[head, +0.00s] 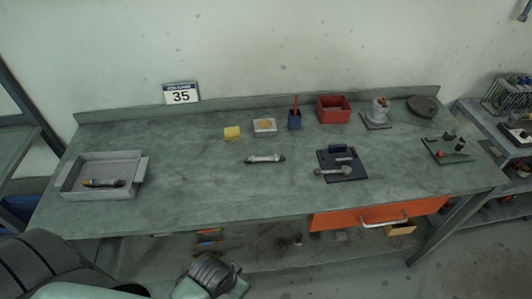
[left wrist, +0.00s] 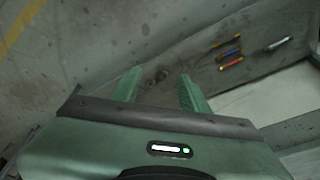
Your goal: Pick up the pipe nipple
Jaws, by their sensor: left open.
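A short silver cylinder with dark ends, which looks like the pipe nipple (head: 265,158), lies on its side near the middle of the green workbench (head: 210,185) in the head view. Nothing touches it. My left gripper (left wrist: 160,88) shows in the left wrist view, with its two green fingers apart and nothing between them. It faces down toward the floor and a low shelf, away from the pipe nipple. My left arm shows at the bottom left of the head view, below the bench's front edge. My right gripper is in neither view.
A dark mat (head: 328,157) with metal parts lies right of the nipple. An orange drawer (head: 340,219) hangs at front.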

